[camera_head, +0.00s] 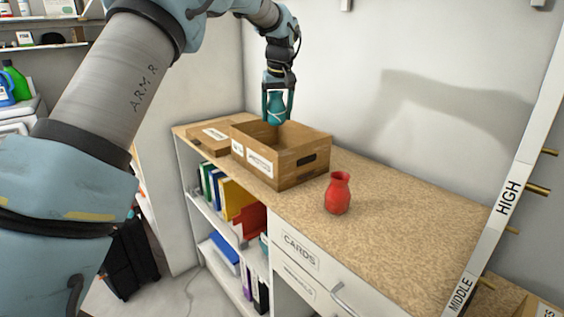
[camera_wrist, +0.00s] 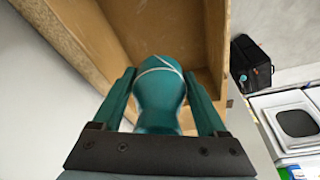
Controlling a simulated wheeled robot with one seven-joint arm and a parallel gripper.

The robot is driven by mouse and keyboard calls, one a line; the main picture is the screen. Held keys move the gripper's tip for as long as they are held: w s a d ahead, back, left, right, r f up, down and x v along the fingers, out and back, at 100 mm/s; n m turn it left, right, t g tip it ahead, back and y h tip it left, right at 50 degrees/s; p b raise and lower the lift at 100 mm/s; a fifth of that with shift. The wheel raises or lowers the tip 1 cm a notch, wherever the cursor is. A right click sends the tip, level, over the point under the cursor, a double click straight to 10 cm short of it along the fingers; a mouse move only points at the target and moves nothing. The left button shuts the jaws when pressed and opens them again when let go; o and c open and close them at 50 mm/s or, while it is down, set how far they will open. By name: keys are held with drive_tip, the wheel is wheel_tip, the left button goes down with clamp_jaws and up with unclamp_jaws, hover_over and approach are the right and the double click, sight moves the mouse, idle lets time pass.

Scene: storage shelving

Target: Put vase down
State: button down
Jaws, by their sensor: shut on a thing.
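A teal vase (camera_head: 276,108) with a pale line around it hangs between the fingers of my gripper (camera_head: 277,104), which is shut on it. The vase and gripper are above the back left part of an open cardboard box (camera_head: 290,179) on the counter. In the wrist view the vase (camera_wrist: 160,92) sits between the two teal fingers of my gripper (camera_wrist: 163,105), with the box interior (camera_wrist: 190,35) beyond it. A red vase (camera_head: 338,194) stands upright on the counter to the right of the box. The box floor is mostly hidden in the head view.
The wooden counter (camera_head: 410,210) is clear right of the red vase. A flat closed box (camera_head: 208,137) lies left of the open box. The wall rises close behind. Shelves with folders (camera_head: 237,199) and a drawer labelled CARDS (camera_head: 300,250) are below.

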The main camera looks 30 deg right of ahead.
sight(278, 122)
drive_tip(key=b+x, duration=0.1)
drive_tip(key=x, duration=0.2)
drive_tip(key=shift+d+f, duration=0.2)
drive_tip(key=shift+d, duration=0.05)
drive_tip(key=p, duration=0.3)
drive_tip(key=shift+s+r, duration=0.2)
drive_tip(key=shift+r, duration=0.1)
drive_tip(key=shift+s+a+f+p, duration=0.1)
drive_tip(key=shift+f+p, duration=0.15)
drive_tip(key=shift+p, duration=0.2)
wheel_tip(278, 122, down, 10)
drive_tip(key=p, duration=0.3)
drive_tip(key=shift+s, duration=0.1)
drive_tip(key=shift+f, duration=0.1)
drive_tip(key=shift+f, duration=0.1)
unclamp_jaws()
